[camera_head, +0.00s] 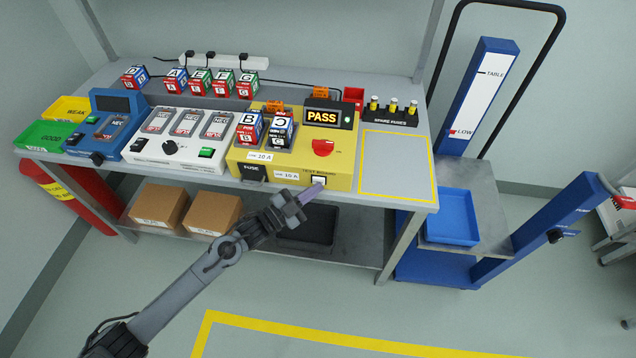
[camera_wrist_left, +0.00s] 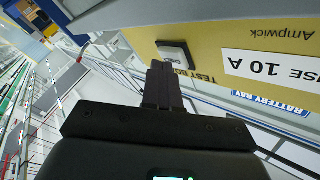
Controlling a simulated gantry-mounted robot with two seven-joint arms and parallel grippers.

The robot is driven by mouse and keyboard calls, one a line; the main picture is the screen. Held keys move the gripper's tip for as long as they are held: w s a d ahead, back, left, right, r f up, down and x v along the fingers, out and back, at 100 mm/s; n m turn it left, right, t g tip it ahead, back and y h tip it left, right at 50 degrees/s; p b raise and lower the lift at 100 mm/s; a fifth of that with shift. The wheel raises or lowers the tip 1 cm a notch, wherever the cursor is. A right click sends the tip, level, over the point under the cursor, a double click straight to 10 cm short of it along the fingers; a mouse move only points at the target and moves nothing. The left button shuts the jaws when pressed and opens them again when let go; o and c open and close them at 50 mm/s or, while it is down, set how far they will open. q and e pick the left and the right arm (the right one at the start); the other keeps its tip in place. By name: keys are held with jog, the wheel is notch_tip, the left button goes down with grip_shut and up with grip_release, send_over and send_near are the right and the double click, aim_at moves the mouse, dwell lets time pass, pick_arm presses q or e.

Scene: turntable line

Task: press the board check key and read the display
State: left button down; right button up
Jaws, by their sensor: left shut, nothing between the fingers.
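The yellow test board (camera_head: 345,174) stands on the bench. Its display (camera_head: 322,117) is lit and reads "PASS" in orange letters. The check key (camera_head: 319,180) is a small white square on the board's front face, beside the "TEST BOARD" lettering; it also shows in the left wrist view (camera_wrist_left: 175,52). My left gripper (camera_head: 317,188) is shut and empty, its fingertips right at the key. In the left wrist view the fingertips (camera_wrist_left: 160,66) lie close beside the key; I cannot tell whether they touch it. My right gripper is not in view.
The board carries a red knob (camera_head: 322,147) and batteries lettered B and C. A white charger (camera_head: 178,150), a blue tester (camera_head: 108,125) and a row of lettered batteries stand to the left. A yellow-outlined area (camera_head: 395,165) on the right is empty. A blue tray (camera_head: 452,217) stands beyond.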

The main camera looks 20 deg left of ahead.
pick_arm(q)
jog(key=shift+s, duration=0.1)
jog(key=shift+s+d+p, duration=0.1)
jog(key=shift+s+p, duration=0.6)
jog(key=shift+s, duration=0.05)
jog(key=s+p, duration=0.1)
jog(key=s, duration=0.1)
jog(key=s+d+p, duration=0.1)
jog(key=s+p, duration=0.1)
jog(key=s, duration=0.1)
dwell(0.4)
dwell(0.6)
